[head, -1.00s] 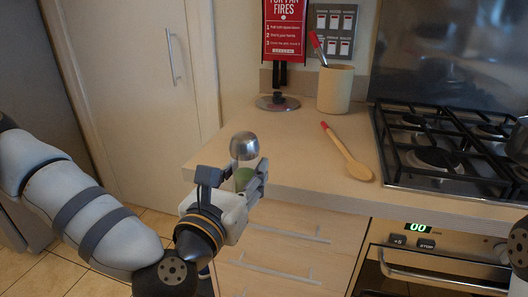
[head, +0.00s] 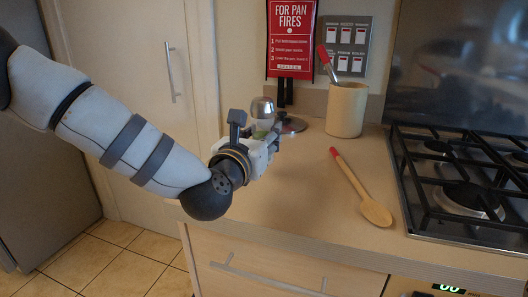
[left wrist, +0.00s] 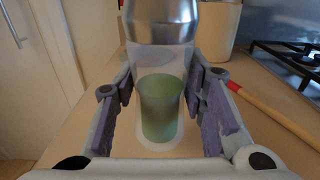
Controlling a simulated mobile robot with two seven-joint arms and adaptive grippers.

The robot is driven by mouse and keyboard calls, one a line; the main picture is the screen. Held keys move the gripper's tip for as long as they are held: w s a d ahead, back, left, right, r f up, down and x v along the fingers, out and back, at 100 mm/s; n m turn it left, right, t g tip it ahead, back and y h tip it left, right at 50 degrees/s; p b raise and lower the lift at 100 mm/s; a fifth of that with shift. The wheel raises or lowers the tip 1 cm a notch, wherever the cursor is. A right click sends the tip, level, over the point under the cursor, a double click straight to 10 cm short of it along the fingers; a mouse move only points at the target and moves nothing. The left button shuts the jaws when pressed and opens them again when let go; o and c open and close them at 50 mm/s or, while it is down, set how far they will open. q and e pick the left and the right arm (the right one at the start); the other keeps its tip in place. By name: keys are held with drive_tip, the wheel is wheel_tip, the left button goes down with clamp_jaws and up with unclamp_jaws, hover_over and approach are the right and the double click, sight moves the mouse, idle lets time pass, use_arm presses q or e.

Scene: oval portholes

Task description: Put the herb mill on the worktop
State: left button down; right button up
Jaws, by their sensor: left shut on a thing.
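The herb mill (head: 262,107) has a shiny metal dome and a clear body with green contents. My left gripper (head: 263,131) is shut on it and holds it upright over the left part of the worktop (head: 300,205). In the left wrist view the mill (left wrist: 162,100) is between the purple-padded fingers (left wrist: 165,108), with the worktop behind and below. I cannot tell whether its base touches the surface. The fingers hide part of its lower body in the head view. My right gripper is not in view.
A wooden spoon (head: 361,187) with a red handle end lies right of the mill. The gas hob (head: 465,190) is at the right. The worktop's front-middle is clear.

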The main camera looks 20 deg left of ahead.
use_arm(q)
drive_tip(key=shift+w+f, duration=0.25)
drive_tip(key=shift+f, duration=0.7)
drive_tip(key=shift+w+f, duration=0.2)
drive_tip(key=shift+f, duration=0.7)
drive_tip(key=shift+f+b, duration=0.2)
drive_tip(key=shift+b, duration=0.1)
drive_tip(key=c, duration=1)
unclamp_jaws()
drive_tip(key=shift+r, duration=0.2)
drive_tip(key=shift+s, duration=0.3)
drive_tip(key=s, duration=1.1)
drive_tip(key=shift+s+a+p, duration=0.25)
drive_tip(key=shift+a+p, duration=0.05)
drive_tip(key=shift+p, duration=0.05)
